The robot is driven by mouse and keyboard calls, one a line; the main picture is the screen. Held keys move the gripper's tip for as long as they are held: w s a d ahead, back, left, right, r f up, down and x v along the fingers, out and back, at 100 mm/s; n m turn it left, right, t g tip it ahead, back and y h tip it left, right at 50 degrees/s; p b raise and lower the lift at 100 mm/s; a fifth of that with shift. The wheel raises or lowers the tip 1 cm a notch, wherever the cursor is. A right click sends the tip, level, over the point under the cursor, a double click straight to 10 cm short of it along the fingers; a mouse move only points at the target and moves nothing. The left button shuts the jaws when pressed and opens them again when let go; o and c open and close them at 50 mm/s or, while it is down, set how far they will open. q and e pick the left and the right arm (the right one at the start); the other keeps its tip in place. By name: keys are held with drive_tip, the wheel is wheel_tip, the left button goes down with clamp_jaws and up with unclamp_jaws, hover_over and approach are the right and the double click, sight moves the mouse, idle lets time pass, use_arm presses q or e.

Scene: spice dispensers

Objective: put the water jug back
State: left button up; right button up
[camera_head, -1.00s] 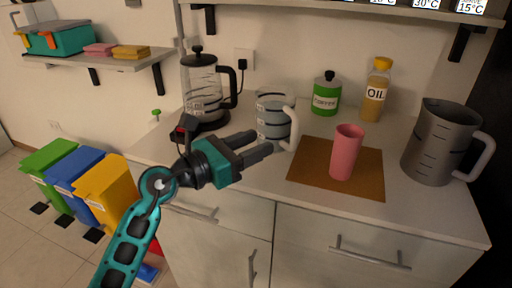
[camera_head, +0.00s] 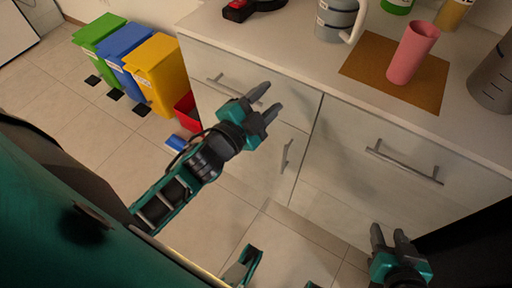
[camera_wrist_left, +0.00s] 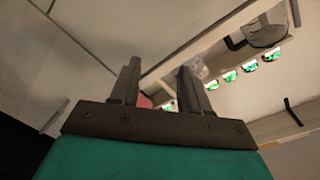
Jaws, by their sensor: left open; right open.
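A pale grey-blue jug with a white handle (camera_head: 336,20) stands upright on the counter at the top of the head view, its upper part cut off. A larger dark grey pitcher (camera_head: 494,82) stands at the right edge, partly out of frame. I cannot tell for certain which is the water jug. My left gripper (camera_head: 271,98) is open and empty, in front of the cabinet doors and below the counter edge, apart from both. Its open fingers also show in the left wrist view (camera_wrist_left: 158,68). My right gripper (camera_head: 388,231) is open and empty, low at the lower right.
A pink cup (camera_head: 412,54) stands on a brown mat (camera_head: 364,62) on the counter. A green container (camera_head: 398,5) and an oil bottle (camera_head: 453,14) are behind it. Cabinet handles (camera_head: 404,163) stick out at the front. Coloured bins (camera_head: 155,72) stand on the floor at left.

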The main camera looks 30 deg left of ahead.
use_arm(q)
drive_tip(key=s+d+f+n+g, duration=0.3)
drive_tip(key=s+f+n+g, duration=0.3)
drive_tip(key=s+f+n, duration=0.55)
drive_tip(key=a+r+m+p, duration=0.1)
drive_tip(key=p, duration=0.2)
drive_tip(key=r+m+p, duration=0.1)
drive_tip(key=p, duration=0.2)
drive_tip(key=shift+w+a, duration=0.25)
drive_tip(key=shift+a, duration=0.15)
use_arm(e)
drive_tip(key=shift+h, duration=0.4)
drive_tip(key=d+r, duration=0.1)
drive_tip(key=s+d+r, duration=0.1)
drive_tip(key=r, duration=0.1)
drive_tip(key=shift+s+d+r, duration=0.1)
drive_tip(key=shift+s, duration=0.1)
use_arm(q)
drive_tip(key=shift+d, duration=0.1)
